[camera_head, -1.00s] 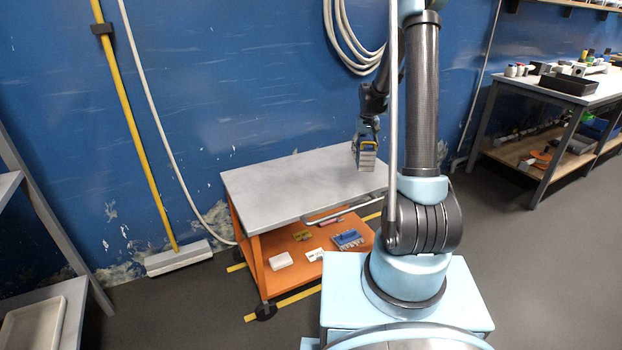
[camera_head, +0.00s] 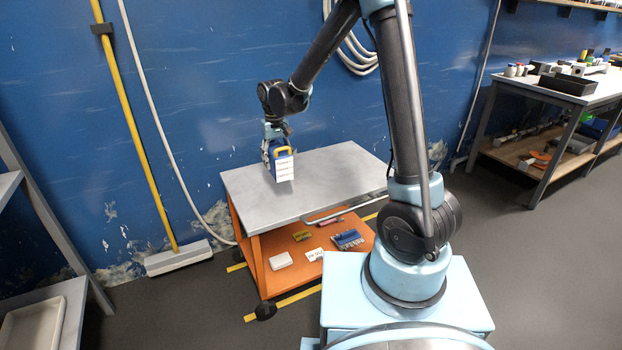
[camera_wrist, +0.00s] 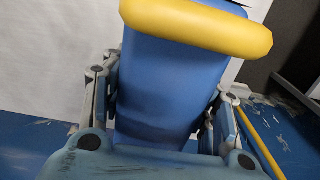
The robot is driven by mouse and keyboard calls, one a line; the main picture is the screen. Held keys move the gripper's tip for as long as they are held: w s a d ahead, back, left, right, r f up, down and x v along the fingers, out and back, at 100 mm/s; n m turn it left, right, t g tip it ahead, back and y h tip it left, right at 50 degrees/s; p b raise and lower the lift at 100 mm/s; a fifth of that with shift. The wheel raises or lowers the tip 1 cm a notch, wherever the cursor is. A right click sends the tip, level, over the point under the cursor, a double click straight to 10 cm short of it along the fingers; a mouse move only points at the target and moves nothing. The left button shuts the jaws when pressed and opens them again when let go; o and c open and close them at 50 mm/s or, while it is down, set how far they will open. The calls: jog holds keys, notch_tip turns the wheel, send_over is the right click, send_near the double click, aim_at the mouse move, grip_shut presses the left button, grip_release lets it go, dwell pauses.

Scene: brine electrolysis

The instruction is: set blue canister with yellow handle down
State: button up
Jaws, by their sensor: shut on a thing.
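The blue canister with yellow handle (camera_head: 283,166) is upright in my gripper (camera_head: 274,150), with a pale label on its front. In the head view it is over the left part of the grey cart top (camera_head: 325,185). I cannot tell whether its base touches the top or hangs just above it. In the wrist view the canister (camera_wrist: 165,85) fills the middle, its yellow handle across the top edge. My gripper (camera_wrist: 165,110) has a finger on each side of the blue body and is shut on it.
The cart's orange lower shelf (camera_head: 290,284) holds several small items. The rest of the cart top is bare. A blue wall (camera_head: 220,80) stands close behind, with a yellow-handled broom (camera_head: 140,130) to the left. A laden workbench (camera_head: 560,95) is at the right.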

aim_at(271, 174)
jog(key=shift+s+a+r, duration=0.1)
jog(key=shift+s+a, duration=0.85)
jog(key=shift+s, duration=0.05)
jog(key=shift+s+a+f+n, duration=0.15)
jog(key=shift+f+n, duration=0.1)
jog(key=shift+n, duration=0.05)
jog(key=shift+f, duration=4.7)
jog(key=o, duration=1.2)
jog(key=shift+f, duration=0.1)
notch_tip(271, 174, up, 12)
jog(key=shift+r, duration=0.15)
